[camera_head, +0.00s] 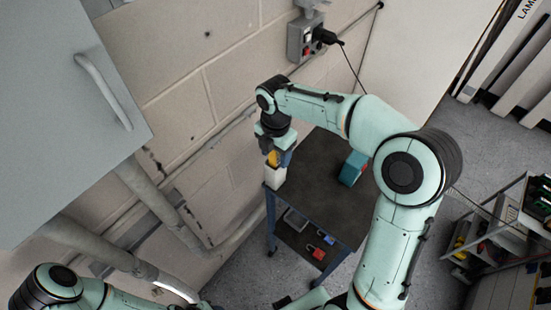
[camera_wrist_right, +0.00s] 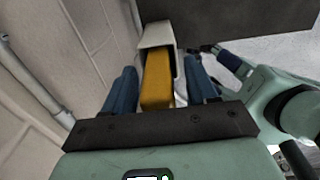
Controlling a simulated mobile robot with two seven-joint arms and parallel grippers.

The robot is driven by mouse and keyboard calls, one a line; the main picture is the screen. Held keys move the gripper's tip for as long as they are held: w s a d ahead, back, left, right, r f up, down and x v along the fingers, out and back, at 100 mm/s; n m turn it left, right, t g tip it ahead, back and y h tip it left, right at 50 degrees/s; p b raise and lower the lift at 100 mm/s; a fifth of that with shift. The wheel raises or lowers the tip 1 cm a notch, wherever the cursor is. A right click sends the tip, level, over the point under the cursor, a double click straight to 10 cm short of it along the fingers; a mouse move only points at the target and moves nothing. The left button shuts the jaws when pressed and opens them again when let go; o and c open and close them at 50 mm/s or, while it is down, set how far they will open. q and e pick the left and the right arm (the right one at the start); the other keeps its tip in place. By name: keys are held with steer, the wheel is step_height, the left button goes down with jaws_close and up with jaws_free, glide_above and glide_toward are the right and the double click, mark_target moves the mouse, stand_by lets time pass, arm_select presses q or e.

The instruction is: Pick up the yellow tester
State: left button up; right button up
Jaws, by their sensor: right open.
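The yellow tester (camera_head: 273,158) stands in a white holder (camera_head: 274,179) at the left corner of the dark cart top. In the right wrist view the tester (camera_wrist_right: 158,80) lies between the two blue fingers, with its far end inside the white holder (camera_wrist_right: 157,36). My right gripper (camera_head: 279,157) is open, with one finger on either side of the tester. Gaps show between the fingers and the tester in the wrist view. My left arm shows at the bottom left of the head view, and its gripper is out of sight.
A teal box (camera_head: 353,168) stands on the cart top (camera_head: 318,180). The cart's lower shelf holds small items, including a red one (camera_head: 318,254). A wall socket box (camera_head: 304,38) with a black plug is behind. A grey cabinet (camera_head: 65,110) hangs at left, and a shelf rack stands at right.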

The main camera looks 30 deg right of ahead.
jaws_close()
